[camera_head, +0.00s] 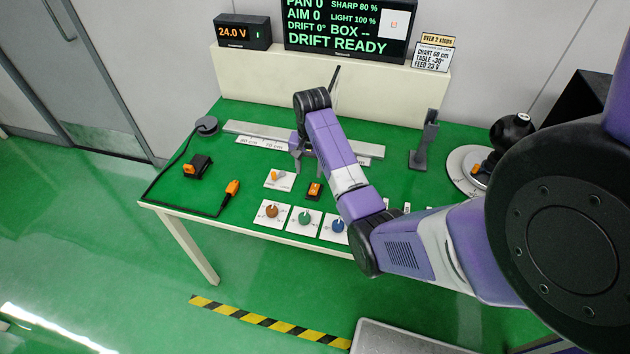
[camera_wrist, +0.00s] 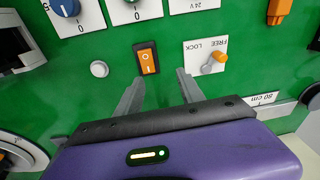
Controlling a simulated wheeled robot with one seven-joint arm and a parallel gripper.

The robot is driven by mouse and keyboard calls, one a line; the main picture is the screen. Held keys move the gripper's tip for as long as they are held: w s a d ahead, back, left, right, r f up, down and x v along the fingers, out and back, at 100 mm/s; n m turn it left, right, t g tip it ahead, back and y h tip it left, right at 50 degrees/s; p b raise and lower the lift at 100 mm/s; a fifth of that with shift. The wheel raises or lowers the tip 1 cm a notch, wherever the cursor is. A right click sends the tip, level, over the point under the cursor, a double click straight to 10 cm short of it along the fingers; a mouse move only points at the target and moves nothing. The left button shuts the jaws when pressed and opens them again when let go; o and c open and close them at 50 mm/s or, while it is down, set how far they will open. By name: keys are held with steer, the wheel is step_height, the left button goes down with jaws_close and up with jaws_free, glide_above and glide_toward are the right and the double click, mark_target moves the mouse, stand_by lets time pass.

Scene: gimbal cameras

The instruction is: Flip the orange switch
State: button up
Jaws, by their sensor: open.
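The orange rocker switch (camera_head: 314,190) sits in a dark frame on the green table, in front of my arm. In the wrist view the switch (camera_wrist: 147,58) shows its O and I marks, upside down. My gripper (camera_wrist: 157,78) is open and empty. Its two grey fingertips lie below the switch in that picture, one slightly left of it and one to its right. In the head view my gripper (camera_head: 297,166) hangs above the table, behind and left of the switch. I cannot tell whether the fingertips touch the table.
A FREE/LOCK lever plate (camera_head: 279,180) lies left of the switch. White plates with brown (camera_head: 272,212), green (camera_head: 304,218) and blue (camera_head: 338,226) knobs stand in front. A black box with an orange part (camera_head: 196,167) and an orange plug (camera_head: 231,189) lie left. A metal rail (camera_head: 255,131) runs behind.

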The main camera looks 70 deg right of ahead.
mark_target(315, 187)
steer(key=shift+s+d+r+m+g+y, duration=0.3)
steer(key=shift+s+r+g+y, duration=0.1)
steer(key=shift+s+r, duration=0.35)
steer(key=shift+s+f, duration=0.15)
steer(key=shift+f, duration=0.15)
steer(key=shift+f+p, duration=0.35)
steer(key=shift+f, duration=3.25)
steer(key=shift+a, duration=0.1)
jaws_close()
